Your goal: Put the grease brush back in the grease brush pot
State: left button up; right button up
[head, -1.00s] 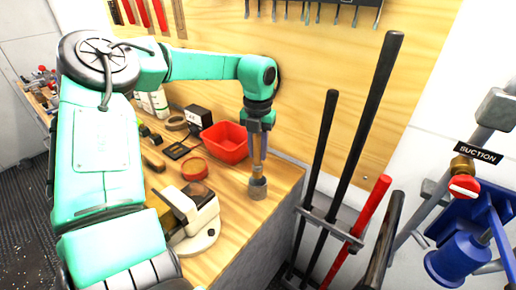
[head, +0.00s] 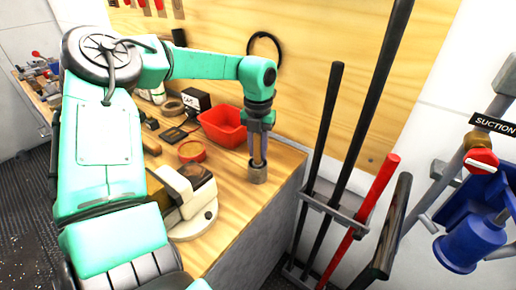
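The grease brush pot (head: 257,175) is a small grey cylinder standing upright on the wooden bench top near its right corner. My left gripper (head: 259,125) points straight down above the pot. My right gripper is not in view.
On the bench (head: 226,236) are a red bin (head: 222,127), a red ring-shaped dish (head: 192,151), a black box (head: 196,99) and a cream device (head: 190,201). Long-handled tools (head: 325,145) stand in a rack right of the bench. A blue suction unit (head: 473,240) is farther right.

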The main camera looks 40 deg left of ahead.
pick_arm(q)
jog(key=o, duration=0.4)
jog(key=shift+r, duration=0.1)
notch_tip(320, 180, up, 14)
jog(key=shift+w+f, duration=0.1)
jog(key=shift+f, duration=0.1)
jog(key=shift+r, duration=0.4)
